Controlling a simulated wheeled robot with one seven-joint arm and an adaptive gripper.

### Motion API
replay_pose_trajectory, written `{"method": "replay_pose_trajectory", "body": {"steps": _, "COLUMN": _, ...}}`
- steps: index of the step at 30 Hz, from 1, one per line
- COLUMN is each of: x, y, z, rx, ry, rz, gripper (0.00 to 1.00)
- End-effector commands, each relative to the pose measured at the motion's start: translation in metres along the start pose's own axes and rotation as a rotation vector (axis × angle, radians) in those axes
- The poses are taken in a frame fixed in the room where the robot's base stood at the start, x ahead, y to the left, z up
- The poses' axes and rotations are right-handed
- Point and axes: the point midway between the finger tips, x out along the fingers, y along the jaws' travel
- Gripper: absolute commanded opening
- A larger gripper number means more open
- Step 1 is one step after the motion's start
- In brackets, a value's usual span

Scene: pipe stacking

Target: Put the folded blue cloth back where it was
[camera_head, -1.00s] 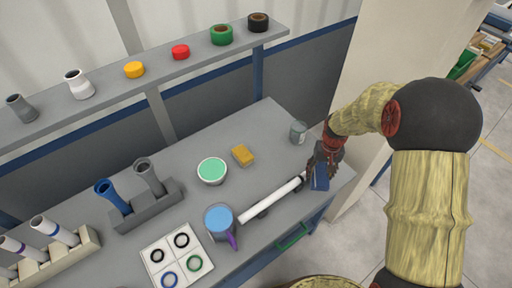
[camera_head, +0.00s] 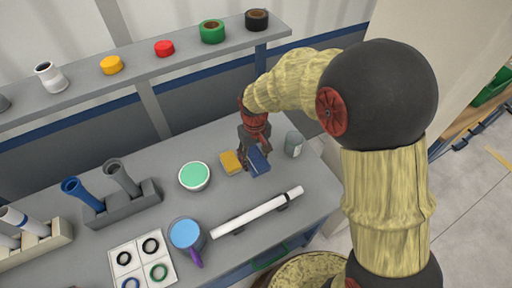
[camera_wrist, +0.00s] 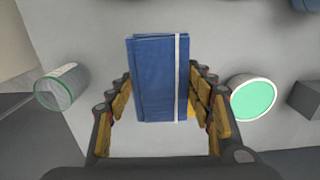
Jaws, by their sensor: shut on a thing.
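In the wrist view the cloth (camera_wrist: 158,78), with a pale band near one edge, stands between the two fingers of my gripper (camera_wrist: 160,100). The fingers are shut on it. I cannot tell whether its lower edge touches the bench.
A white pipe (camera_head: 257,212) lies on supports in front. A green-filled bowl (camera_head: 194,176) and a blue-topped mug (camera_head: 186,235) stand to the left, with a pipe rack (camera_head: 122,206) beyond. A shelf (camera_head: 140,82) with tape rolls runs above the back. Bench between cloth and pipe is clear.

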Motion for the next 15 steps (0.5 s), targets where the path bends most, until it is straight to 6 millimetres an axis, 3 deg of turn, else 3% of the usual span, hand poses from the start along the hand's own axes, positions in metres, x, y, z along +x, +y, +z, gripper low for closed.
{"method": "replay_pose_trajectory", "body": {"steps": 9, "x": 0.037, "y": 0.039, "z": -0.062, "rx": 0.005, "ry": -0.002, "rz": 0.000, "gripper": 0.29}}
{"method": "replay_pose_trajectory", "body": {"steps": 15, "x": 0.071, "y": 0.054, "z": -0.085, "rx": 0.004, "ry": -0.002, "rz": 0.000, "gripper": 0.29}}
